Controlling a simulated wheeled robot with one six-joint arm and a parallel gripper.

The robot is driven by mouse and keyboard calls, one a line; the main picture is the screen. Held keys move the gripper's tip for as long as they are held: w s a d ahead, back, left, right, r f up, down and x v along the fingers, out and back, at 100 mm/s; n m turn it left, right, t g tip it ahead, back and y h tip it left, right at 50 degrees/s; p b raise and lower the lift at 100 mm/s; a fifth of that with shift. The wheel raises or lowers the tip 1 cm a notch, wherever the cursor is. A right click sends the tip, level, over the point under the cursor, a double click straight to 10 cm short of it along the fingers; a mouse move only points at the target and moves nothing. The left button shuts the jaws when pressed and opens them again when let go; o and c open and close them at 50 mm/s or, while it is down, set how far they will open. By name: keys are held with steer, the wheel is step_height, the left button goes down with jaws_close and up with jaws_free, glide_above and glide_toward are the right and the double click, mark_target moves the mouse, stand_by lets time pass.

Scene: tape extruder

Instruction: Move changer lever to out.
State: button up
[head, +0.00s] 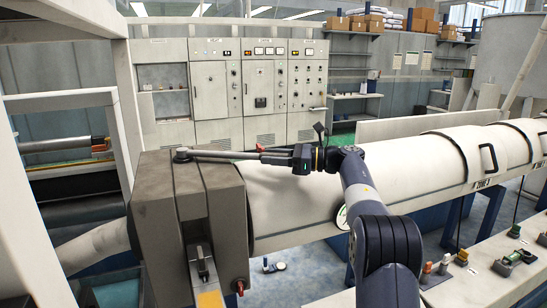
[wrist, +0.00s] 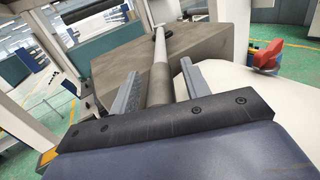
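The changer lever (head: 215,154) is a thin grey rod on top of the blocky brown-grey housing (head: 167,200), with a round pivot at its left end. It lies almost level, pointing right toward my gripper. In the wrist view the lever (wrist: 160,80) has a thicker grip at its near end. My gripper (head: 268,157) is at the lever's right end, above the white barrel. In the wrist view my gripper's two grey fingers (wrist: 162,68) stand apart, one on each side of the grip, with gaps visible on both sides. The grip's near end is hidden by my gripper's body.
A long white barrel (head: 400,172) runs right from the housing, below my arm. A red handle (wrist: 268,53) is to the right of the lever. White frame posts (head: 119,110) stand at left. Control cabinets (head: 265,85) line the back. A bench with small levers (head: 490,270) is at lower right.

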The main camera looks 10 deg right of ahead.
steer(key=b+v, duration=0.2)
steer(key=v, duration=0.9)
